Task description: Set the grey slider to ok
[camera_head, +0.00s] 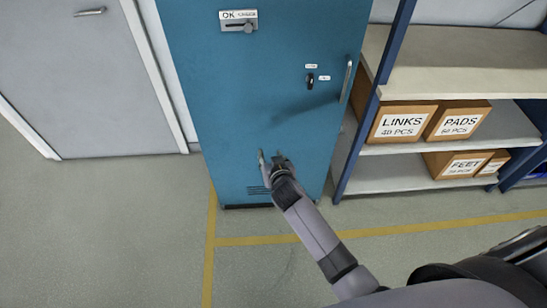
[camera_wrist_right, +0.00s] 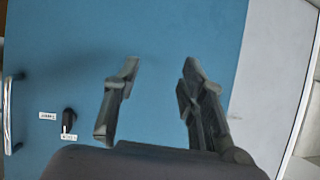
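The grey slider (camera_head: 247,27) is on a small plate with a slot and a white label reading OK on its left part; the smaller text to the right is too small to read. The slider's knob seems to be in the right part of the slot. The plate is high on the blue cabinet (camera_head: 225,95). My right gripper (camera_head: 269,155) is well below the slider, in front of the cabinet's lower part. In the right wrist view my right gripper (camera_wrist_right: 160,70) has its fingers apart with nothing between them. The slider is not in that view. My left gripper is in neither view.
A black knob (camera_head: 310,80) with two small labels and a vertical handle (camera_head: 346,80) are on the cabinet's right side. Shelves with labelled boxes (camera_head: 402,123) stand to the right. A grey door (camera_head: 80,80) is on the left. The floor in front is clear.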

